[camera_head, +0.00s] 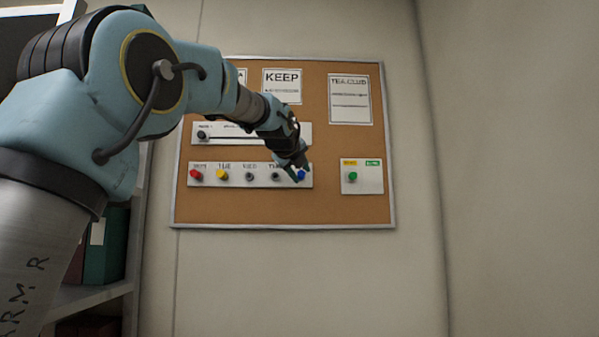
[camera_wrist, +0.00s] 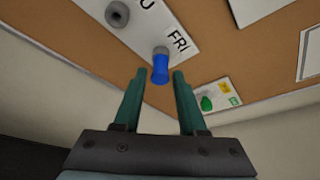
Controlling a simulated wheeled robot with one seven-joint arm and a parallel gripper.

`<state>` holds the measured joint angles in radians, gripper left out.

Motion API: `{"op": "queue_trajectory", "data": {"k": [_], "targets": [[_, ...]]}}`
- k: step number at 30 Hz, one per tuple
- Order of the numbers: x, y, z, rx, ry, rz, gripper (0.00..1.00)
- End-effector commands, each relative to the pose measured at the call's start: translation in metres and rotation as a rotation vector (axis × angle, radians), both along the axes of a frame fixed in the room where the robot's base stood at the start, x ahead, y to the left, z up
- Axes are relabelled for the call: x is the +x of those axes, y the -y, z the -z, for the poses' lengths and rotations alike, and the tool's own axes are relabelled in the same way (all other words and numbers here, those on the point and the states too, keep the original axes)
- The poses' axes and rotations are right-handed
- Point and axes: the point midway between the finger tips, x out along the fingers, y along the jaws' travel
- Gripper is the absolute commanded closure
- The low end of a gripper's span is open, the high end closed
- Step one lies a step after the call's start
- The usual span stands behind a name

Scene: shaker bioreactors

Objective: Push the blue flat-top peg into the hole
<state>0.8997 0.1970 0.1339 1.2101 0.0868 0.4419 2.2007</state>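The blue peg (camera_wrist: 160,70) sticks out from a grey ring on the white strip, beside the label FRI, in the wrist view. In the head view the blue peg (camera_head: 301,175) is at the right end of the strip (camera_head: 262,184), partly behind my gripper (camera_head: 296,171). In the wrist view my gripper (camera_wrist: 160,75) is open, its two green fingers apart, with the peg just ahead of the gap between the fingertips. Nothing is held. Whether the fingertips reach alongside the peg I cannot tell.
The strip also has a red peg (camera_head: 196,175), a yellow peg (camera_head: 222,174) and grey rings. A small panel with a green peg (camera_head: 353,177) is to the right. The corkboard (camera_head: 340,208) hangs on the wall. A slider strip (camera_head: 235,141) is above. A shelf (camera_head: 90,292) stands left.

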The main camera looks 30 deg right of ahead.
Motion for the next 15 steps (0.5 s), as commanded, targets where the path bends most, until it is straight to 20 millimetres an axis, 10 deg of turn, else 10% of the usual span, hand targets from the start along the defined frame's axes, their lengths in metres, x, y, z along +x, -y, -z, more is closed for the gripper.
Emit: {"op": "queue_trajectory", "data": {"k": [10,15], "targets": [[0.0,-0.0001,-0.0001,0.0,0.0,0.0,0.99],[0.0,-0.0001,0.0,0.0,0.0,0.0,1.0]]}}
